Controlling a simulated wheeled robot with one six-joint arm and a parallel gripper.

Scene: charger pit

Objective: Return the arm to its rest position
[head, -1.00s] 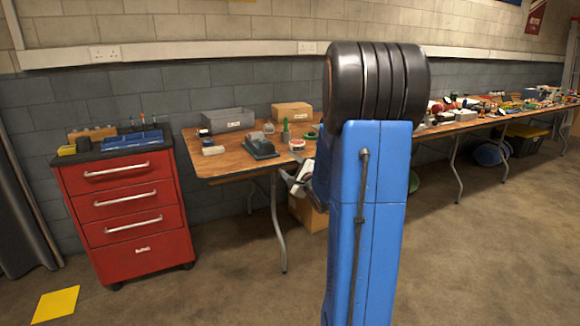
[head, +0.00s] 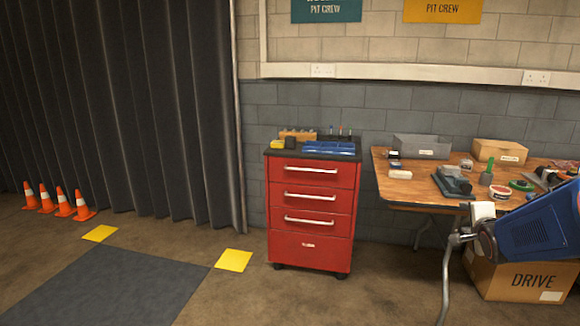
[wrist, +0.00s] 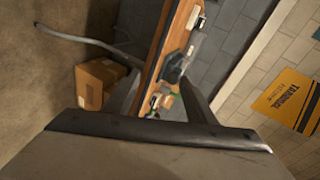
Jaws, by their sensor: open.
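My gripper (wrist: 160,82) shows in the wrist view as two dark fingers set apart, with nothing held between them. It is open, and the wrist camera looks past it at the wooden table. In the head view, part of my blue arm (head: 540,232) reaches in from the right edge, in front of the table's right part and above a cardboard box. The rest of the arm is outside that picture. I cannot make out the fingers clearly in the head view.
A wooden table (head: 408,193) with several tools and bins stands at right. A cardboard box (head: 515,281) sits beneath it. A red drawer cabinet (head: 312,225) stands left of the table. Orange cones (head: 65,202) line the dark curtain (head: 140,110).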

